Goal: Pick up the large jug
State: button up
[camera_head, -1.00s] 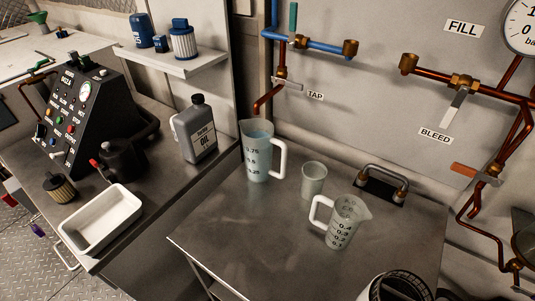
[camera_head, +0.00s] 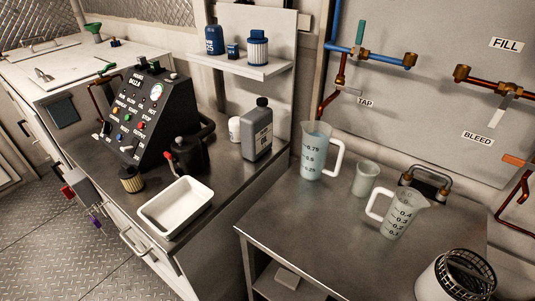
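The large jug (camera_head: 316,153) is a tall translucent measuring jug with dark volume marks and a white handle on its right side. It stands upright at the back left of the metal table (camera_head: 290,225), below the tap pipe. It seems to hold some bluish liquid. A smaller measuring jug (camera_head: 404,217) with its handle on the left stands nearer on the same table. A clear cup (camera_head: 365,178) stands between the two jugs. My gripper is not in view.
A grey oil bottle (camera_head: 257,132), a white tray (camera_head: 176,207) and a black control box (camera_head: 150,115) stand on the left bench. The table's front left is clear.

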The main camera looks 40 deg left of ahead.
aim_at(317, 135)
jog(key=u, duration=1.05)
jog(key=i, duration=0.5)
jog(key=k, duration=0.5)
jog(key=z, duration=2.75)
jog(key=k, duration=0.8)
jog(key=u, duration=1)
jog(key=i, duration=1)
